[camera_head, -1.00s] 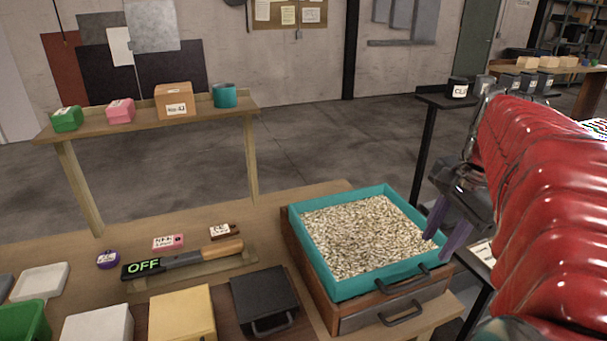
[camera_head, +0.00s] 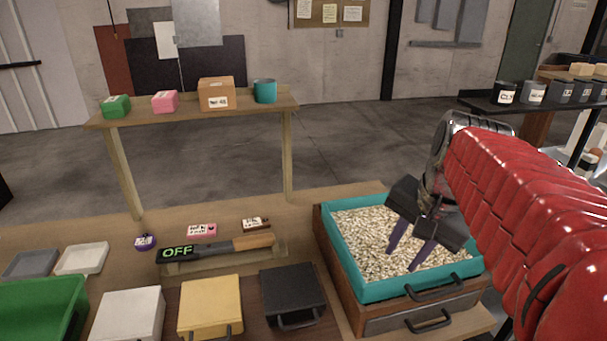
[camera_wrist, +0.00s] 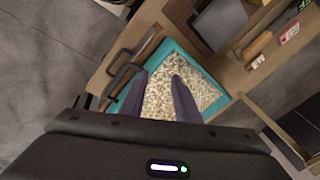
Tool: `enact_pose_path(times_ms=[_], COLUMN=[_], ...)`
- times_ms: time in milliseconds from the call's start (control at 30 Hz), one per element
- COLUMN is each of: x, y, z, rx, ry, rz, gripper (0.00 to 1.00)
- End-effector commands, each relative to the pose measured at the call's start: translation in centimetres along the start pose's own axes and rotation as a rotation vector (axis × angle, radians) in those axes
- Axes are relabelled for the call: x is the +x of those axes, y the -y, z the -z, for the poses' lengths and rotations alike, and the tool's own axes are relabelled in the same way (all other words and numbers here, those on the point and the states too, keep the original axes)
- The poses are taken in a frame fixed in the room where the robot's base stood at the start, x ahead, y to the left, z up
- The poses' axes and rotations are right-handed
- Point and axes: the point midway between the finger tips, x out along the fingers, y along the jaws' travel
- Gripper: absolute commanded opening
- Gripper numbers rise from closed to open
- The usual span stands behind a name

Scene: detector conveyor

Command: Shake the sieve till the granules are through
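The sieve (camera_head: 334,222) is a teal rectangular tray full of pale granules (camera_head: 360,235), with a dark handle (camera_head: 434,287) on its near side. It sits on a wooden box with a metal-fronted drawer (camera_head: 420,317). The sieve also shows in the wrist view (camera_wrist: 205,70), with its handle (camera_wrist: 124,80) at the left. My gripper (camera_head: 405,256) points down over the granules, its two purple fingers apart with nothing between them. In the wrist view the fingers (camera_wrist: 157,92) reach over the near part of the sieve. Whether the fingertips touch the granules, I cannot tell.
Left of the sieve are a black lidded box (camera_head: 290,290), a yellow one (camera_head: 210,305), a white one (camera_head: 128,315) and a green bin (camera_head: 40,305). A detector wand reading OFF (camera_head: 200,250) lies on a stand behind them. A raised shelf (camera_head: 190,108) stands at the back.

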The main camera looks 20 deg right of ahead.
Motion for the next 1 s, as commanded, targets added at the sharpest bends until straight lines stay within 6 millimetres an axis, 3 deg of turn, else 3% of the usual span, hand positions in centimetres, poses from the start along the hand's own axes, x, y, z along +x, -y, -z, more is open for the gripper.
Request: enact_pose_path(times_ms=[300,600,800,1000], x=[1.5,3.2,3.9,4.0], y=[2.5,3.2,3.3,3.2], z=[-7.6,-14.1,-16.4,-16.7], rx=[-0.454,-0.871,-1.042,-1.068], ry=[-0.071,-0.145,-0.178,-0.182], rz=[0.043,0.098,0.127,0.13], gripper=[0.29,0.29,0.29,0.29])
